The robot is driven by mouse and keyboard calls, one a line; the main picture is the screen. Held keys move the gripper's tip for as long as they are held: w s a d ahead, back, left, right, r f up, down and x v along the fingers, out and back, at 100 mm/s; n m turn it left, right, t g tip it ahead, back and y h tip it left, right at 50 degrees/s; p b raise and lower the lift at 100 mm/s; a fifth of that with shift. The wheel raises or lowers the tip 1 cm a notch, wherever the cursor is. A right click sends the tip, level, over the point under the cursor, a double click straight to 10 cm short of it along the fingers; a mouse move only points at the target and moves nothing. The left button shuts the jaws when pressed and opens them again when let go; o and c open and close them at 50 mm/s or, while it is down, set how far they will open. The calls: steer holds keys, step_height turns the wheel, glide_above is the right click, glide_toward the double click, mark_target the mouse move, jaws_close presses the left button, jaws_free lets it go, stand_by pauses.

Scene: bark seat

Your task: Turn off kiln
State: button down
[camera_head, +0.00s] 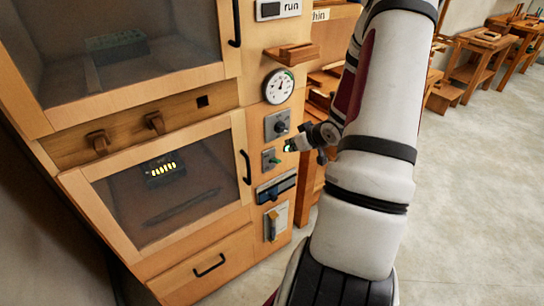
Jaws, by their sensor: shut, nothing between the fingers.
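The kiln (150,125) is a wooden cabinet with two windowed doors at the left. A "run" label (291,6) is at the top. My gripper (289,147) is shut and empty, just right of the green switch. Whether it touches the panel I cannot tell. My arm hides part of what lies behind it.
Black handles (247,167) stick out from the doors and drawer. A small wooden ledge (292,54) juts out above the gauge. Yellow lights (164,169) glow behind the lower window. Wooden benches (478,50) stand at the back right. The pale floor (475,190) at right is clear.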

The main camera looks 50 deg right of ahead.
mark_target(280, 161)
steer(key=shift+s+a+f+t, duration=0.25)
steer(key=shift+f+t, duration=0.05)
steer(key=shift+f, duration=0.35)
steer(key=b+x, duration=0.1)
steer(key=x, duration=0.9)
steer(key=shift+a, duration=0.15)
steer(key=shift+s+a+f+t+b, duration=0.1)
steer(key=shift+s+f+t+b, duration=0.35)
steer(key=shift+t, duration=0.45)
steer(key=f+t+b, duration=0.1)
steer(key=t, duration=0.1)
steer(key=s+t+h+b, duration=0.1)
steer(key=t, duration=0.1)
steer(key=s+f+t+b, duration=0.1)
steer(key=t, duration=0.1)
steer(key=shift+s+a+f, duration=0.1)
steer(key=shift+a+f, duration=0.2)
steer(key=shift+f, duration=0.05)
steer(key=v, duration=1.2)
steer(key=shift+a, duration=0.1)
